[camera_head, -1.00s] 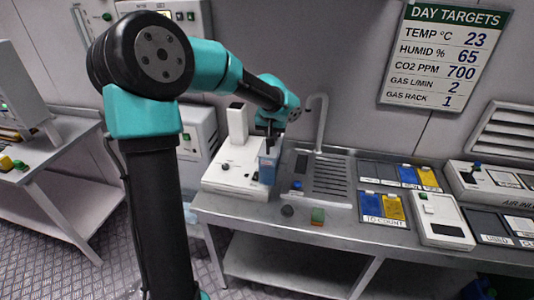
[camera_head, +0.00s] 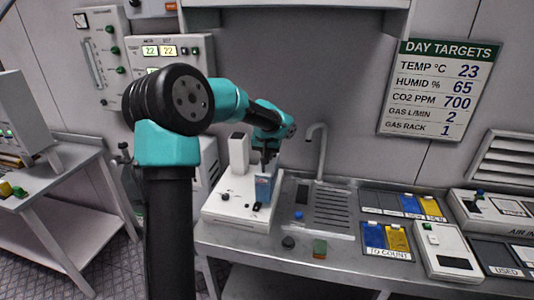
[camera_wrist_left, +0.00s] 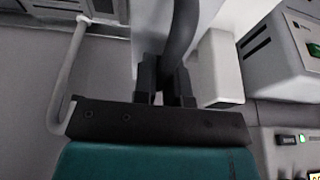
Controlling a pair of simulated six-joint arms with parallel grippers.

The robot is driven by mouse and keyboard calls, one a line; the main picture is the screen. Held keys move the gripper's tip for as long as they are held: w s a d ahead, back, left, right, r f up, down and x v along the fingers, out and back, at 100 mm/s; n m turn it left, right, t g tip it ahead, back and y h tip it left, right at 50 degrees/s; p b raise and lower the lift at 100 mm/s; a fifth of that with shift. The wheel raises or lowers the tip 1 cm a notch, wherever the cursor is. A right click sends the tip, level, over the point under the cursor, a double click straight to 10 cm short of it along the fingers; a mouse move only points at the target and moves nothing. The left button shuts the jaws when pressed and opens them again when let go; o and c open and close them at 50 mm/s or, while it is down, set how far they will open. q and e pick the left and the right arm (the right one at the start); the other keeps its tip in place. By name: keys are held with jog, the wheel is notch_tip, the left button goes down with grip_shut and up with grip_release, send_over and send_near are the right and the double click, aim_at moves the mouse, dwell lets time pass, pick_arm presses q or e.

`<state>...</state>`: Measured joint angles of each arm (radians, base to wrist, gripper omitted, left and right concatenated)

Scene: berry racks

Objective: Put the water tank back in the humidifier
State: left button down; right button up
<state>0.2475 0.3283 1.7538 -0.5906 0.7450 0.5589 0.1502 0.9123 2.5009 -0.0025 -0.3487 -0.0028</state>
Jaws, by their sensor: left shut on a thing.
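The water tank (camera_head: 264,188) is a small translucent blue box in the head view. My left gripper (camera_head: 269,160) is shut on its top and holds it roughly upright. The humidifier (camera_head: 226,207) is a white base with a tall white block (camera_head: 239,153) at its back. The tank is over the right part of the base, to the right of the block; I cannot tell whether it touches the base. In the left wrist view the gripper's fingers (camera_wrist_left: 166,97) close around a dark part, and the tank itself is hidden. My right gripper is out of view.
A sink (camera_head: 330,205) with a tall tap (camera_head: 318,150) lies right of the humidifier. Blue and yellow cards and a white device (camera_head: 440,248) occupy the right.

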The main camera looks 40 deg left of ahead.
pick_arm(q)
jog(key=w+a, duration=0.7)
jog(key=shift+w+f, duration=0.35)
jog(key=shift+f, duration=0.15)
jog(key=shift+f, duration=1.75)
jog(key=c, duration=1.2)
grip_release()
jog(key=shift+d+f, duration=0.1)
jog(key=shift+f, duration=0.05)
jog(key=shift+o, duration=0.2)
jog(key=v, duration=1.2)
